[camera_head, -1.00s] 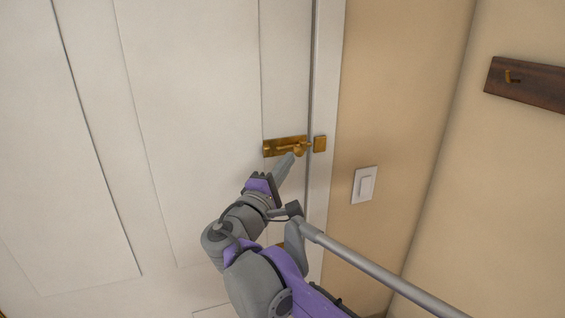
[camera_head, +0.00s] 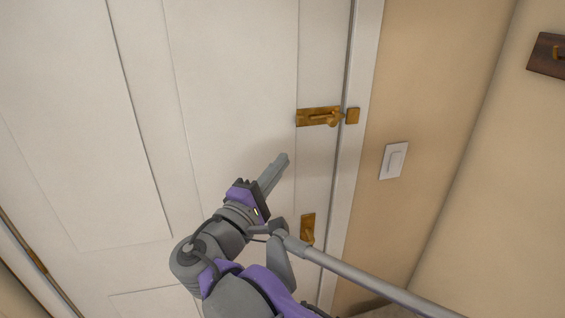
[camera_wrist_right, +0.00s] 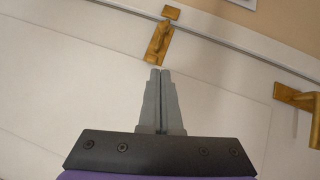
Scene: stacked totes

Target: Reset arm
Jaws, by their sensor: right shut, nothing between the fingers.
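My right arm reaches up from the bottom of the head view. Its gripper (camera_head: 283,160) is shut and empty in front of the white door (camera_head: 220,110), below and left of the brass slide bolt (camera_head: 318,117). The right wrist view shows the gripper's two fingers (camera_wrist_right: 158,72) pressed together, with the brass bolt (camera_wrist_right: 159,45) just beyond their tips. The fingers appear apart from the bolt. My left gripper is not in view.
A brass door handle (camera_head: 307,229) sits lower on the door, beside my arm; it also shows in the right wrist view (camera_wrist_right: 300,98). A light switch (camera_head: 394,160) and a wooden hook board (camera_head: 548,55) are on the beige walls to the right.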

